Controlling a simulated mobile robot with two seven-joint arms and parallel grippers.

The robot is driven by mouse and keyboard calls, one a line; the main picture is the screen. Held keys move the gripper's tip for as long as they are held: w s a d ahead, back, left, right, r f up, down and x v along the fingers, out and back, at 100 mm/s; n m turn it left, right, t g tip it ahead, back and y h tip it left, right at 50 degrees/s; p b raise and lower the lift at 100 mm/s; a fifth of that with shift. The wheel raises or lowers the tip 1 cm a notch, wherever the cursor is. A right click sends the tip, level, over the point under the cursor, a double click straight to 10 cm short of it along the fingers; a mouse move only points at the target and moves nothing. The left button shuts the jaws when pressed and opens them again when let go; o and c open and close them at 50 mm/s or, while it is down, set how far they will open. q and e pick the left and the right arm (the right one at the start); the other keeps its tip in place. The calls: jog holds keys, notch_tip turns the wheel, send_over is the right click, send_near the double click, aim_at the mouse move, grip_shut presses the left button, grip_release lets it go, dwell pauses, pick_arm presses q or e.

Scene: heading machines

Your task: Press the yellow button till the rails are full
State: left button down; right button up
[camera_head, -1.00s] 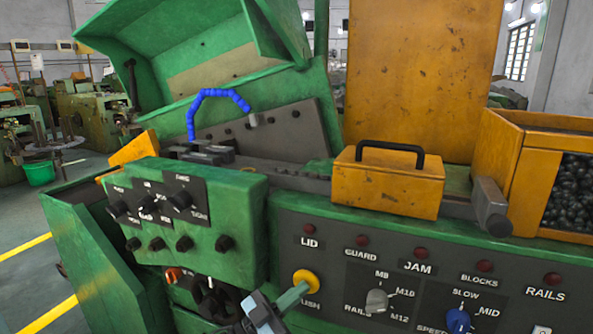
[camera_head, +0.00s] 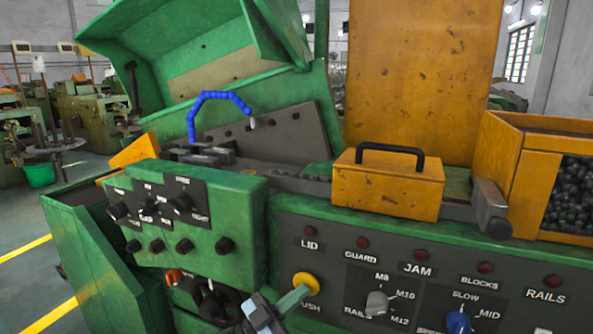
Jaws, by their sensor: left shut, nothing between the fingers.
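The yellow button (camera_head: 307,281) sits on the dark front panel (camera_head: 332,247) of the green machine, above the partly covered word ending in USH. My left gripper (camera_head: 298,293) comes in from the bottom, with its shut greenish fingertips at the button's lower left edge. The tips overlap the button in the picture; I cannot tell how far it is pressed. The rails are not clearly visible; a grey track (camera_head: 290,182) runs behind the panel towards the yellow cover with a black handle (camera_head: 390,182). The RAILS lamp (camera_head: 552,281) is dark red. My right gripper is out of view.
A green control box (camera_head: 185,215) with black knobs stands left of the button. The grey selector (camera_head: 377,303) and blue speed knob (camera_head: 458,321) are to its right. A yellow bin (camera_head: 520,180) of dark parts is at the right. The green lid (camera_head: 190,50) is raised.

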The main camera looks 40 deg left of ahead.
pick_arm(q)
jog(key=shift+s+f+n+y+p, duration=0.3)
jog(key=shift+s+f+y+p, duration=0.1)
jog(key=shift+s+y+p, duration=0.15)
jog(key=s, duration=0.2)
jog(key=shift+s+d, duration=0.35)
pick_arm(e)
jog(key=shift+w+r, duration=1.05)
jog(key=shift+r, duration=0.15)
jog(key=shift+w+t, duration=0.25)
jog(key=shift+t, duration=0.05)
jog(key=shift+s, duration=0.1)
